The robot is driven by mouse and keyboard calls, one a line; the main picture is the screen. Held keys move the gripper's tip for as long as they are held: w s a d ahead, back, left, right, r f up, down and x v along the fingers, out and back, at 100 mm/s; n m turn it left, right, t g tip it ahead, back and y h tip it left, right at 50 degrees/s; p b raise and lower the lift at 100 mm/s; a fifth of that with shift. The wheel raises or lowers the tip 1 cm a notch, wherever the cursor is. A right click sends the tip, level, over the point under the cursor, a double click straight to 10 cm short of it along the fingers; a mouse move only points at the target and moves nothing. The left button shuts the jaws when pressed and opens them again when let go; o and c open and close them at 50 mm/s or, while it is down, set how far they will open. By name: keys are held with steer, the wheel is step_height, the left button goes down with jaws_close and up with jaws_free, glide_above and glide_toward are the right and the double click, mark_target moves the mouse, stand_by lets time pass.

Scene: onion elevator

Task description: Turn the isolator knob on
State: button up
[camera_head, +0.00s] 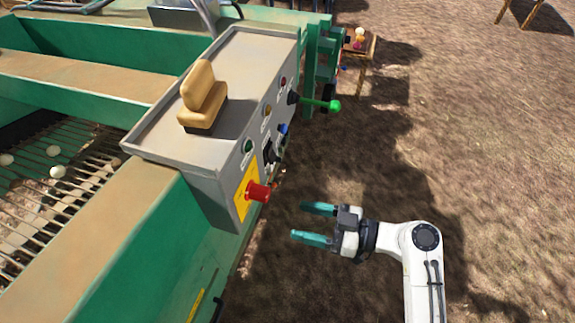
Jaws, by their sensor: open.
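The grey control box (222,120) stands on the green machine, with its panel of controls facing right. A red knob (258,192) sticks out from a yellow plate (242,201) at the panel's near end. A dark knob (269,152) sits further along the panel. No label is readable, so I cannot tell which is the isolator knob. My gripper (299,220) is open and empty, its two teal fingers pointing left towards the panel. It appears to the right of and slightly below the red knob in the picture, with a gap between them.
A lever with a green ball (334,106) juts right from the panel's far end. Green, yellow and blue controls lie between. A small wooden table (360,50) stands behind. The dirt ground to the right is open.

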mark_target(268, 196)
steer(key=shift+t+y, duration=0.3)
steer(key=shift+y, duration=0.2)
steer(key=w+a+p, duration=0.1)
steer(key=w+a, duration=0.1)
steer(key=a, duration=0.1)
steer(key=w+a+r, duration=0.1)
steer(key=w+a, duration=0.1)
steer(key=a, duration=0.1)
steer(key=w+a+r+p, duration=0.1)
steer(key=w+a, duration=0.1)
steer(key=a, duration=0.1)
steer(key=shift+a+p, duration=0.25)
steer(key=shift+p, duration=0.05)
steer(key=shift+c, duration=0.4)
steer(key=c, duration=1)
steer(key=shift+o, duration=0.2)
